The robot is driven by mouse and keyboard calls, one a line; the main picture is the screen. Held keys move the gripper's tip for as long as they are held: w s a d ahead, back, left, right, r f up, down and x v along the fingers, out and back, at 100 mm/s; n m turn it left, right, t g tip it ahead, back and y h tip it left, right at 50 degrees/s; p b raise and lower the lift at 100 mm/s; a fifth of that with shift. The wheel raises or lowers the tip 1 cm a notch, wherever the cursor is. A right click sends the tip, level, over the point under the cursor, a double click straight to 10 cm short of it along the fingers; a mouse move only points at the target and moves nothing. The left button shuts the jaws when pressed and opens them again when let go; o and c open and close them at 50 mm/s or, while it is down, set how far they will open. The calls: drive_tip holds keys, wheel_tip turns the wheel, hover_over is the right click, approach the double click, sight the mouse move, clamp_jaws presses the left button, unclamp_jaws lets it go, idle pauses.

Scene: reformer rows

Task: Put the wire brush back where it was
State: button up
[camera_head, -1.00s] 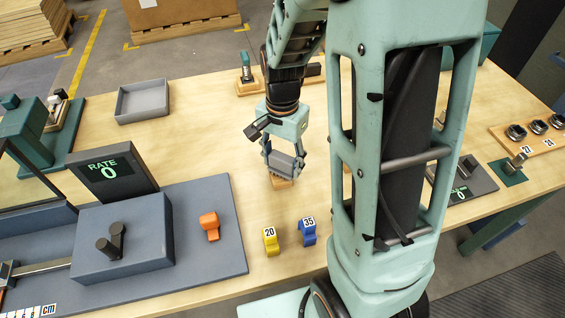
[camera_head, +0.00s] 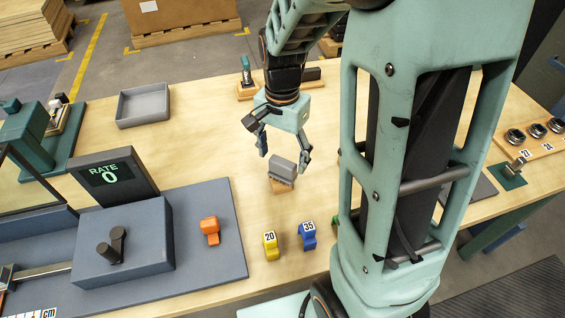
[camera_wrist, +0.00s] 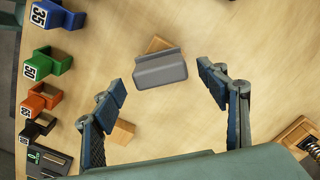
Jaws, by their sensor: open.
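A grey block with a ledge (camera_head: 284,166) sits on a small wooden piece (camera_head: 283,186) in the middle of the table. I cannot tell for sure whether this is the wire brush; no bristles show. In the wrist view the grey block (camera_wrist: 160,70) lies ahead of the fingers, with wood (camera_wrist: 158,45) showing behind it. My gripper (camera_head: 284,160) is open and empty, its fingers spread to either side of the block and a little above it. The fingers (camera_wrist: 163,92) show no contact with it. A second small wooden block (camera_wrist: 122,132) lies near one finger.
A grey tray (camera_head: 143,104) stands at the back left. A blue-grey machine with a RATE display (camera_head: 110,174) fills the left. Yellow (camera_head: 270,246), blue (camera_head: 307,235) and orange (camera_head: 209,226) pieces stand in front. A wooden holder (camera_head: 247,88) stands behind my gripper.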

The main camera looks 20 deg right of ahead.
sight(282, 161)
wheel_tip(282, 161, up, 8)
drive_tip(key=shift+r, duration=0.1)
idle(0.4)
